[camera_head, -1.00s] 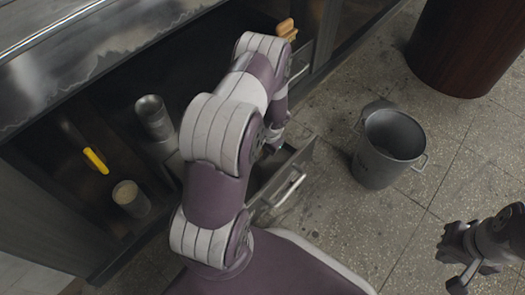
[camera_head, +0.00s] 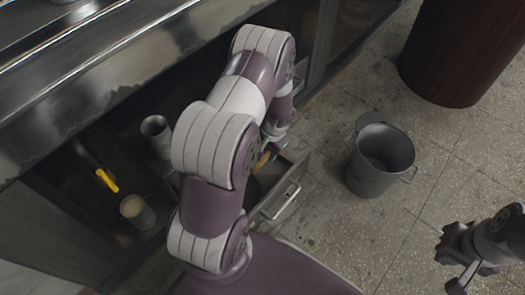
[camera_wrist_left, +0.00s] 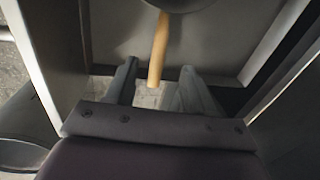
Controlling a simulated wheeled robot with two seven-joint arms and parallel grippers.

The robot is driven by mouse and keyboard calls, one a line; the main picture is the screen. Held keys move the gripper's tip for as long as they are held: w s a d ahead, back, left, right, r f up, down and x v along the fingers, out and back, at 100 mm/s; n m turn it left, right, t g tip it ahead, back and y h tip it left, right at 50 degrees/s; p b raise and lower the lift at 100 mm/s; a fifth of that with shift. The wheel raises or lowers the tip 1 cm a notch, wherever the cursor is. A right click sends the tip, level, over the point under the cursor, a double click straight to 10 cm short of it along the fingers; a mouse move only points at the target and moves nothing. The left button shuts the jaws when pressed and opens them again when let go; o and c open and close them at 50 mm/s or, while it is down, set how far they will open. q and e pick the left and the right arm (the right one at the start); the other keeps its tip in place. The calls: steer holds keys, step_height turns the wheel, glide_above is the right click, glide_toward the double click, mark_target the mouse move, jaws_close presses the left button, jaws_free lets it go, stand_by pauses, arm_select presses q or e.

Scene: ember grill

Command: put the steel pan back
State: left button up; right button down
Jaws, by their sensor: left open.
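The steel pan shows in the left wrist view as a dark round edge (camera_wrist_left: 180,4) at the top, with a straight wooden handle (camera_wrist_left: 158,48) pointing down toward my gripper. My left gripper (camera_wrist_left: 156,92) is open, its fingers on either side of the handle's end; I cannot tell whether they touch it. In the head view the handle (camera_head: 262,160) shows beside my left wrist, over the open drawer (camera_head: 287,200). My arm hides most of the drawer's inside. My right gripper (camera_head: 456,262) is at the right edge, away from the drawer; its jaw opening is unclear.
A metal bucket (camera_head: 382,165) stands on the tiled floor right of the drawer. A dark brown round drum (camera_head: 455,55) is behind it. Metal cups (camera_head: 155,132) (camera_head: 135,212) and a yellow-handled tool (camera_head: 107,181) are in the cabinet at left. Floor between bucket and right gripper is clear.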

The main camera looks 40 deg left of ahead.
arm_select(q)
steer(key=d+r, duration=0.5)
steer(key=r, duration=0.6)
steer(key=s+d+r+t+h, duration=0.1)
steer(key=s+d+r+h, duration=0.1)
steer(key=s+d+r, duration=0.6)
steer(key=shift+s+d+r, duration=0.15)
steer(key=shift+s+r, duration=0.45)
steer(key=shift+s, duration=0.55)
arm_select(e)
steer(key=shift+r, duration=0.45)
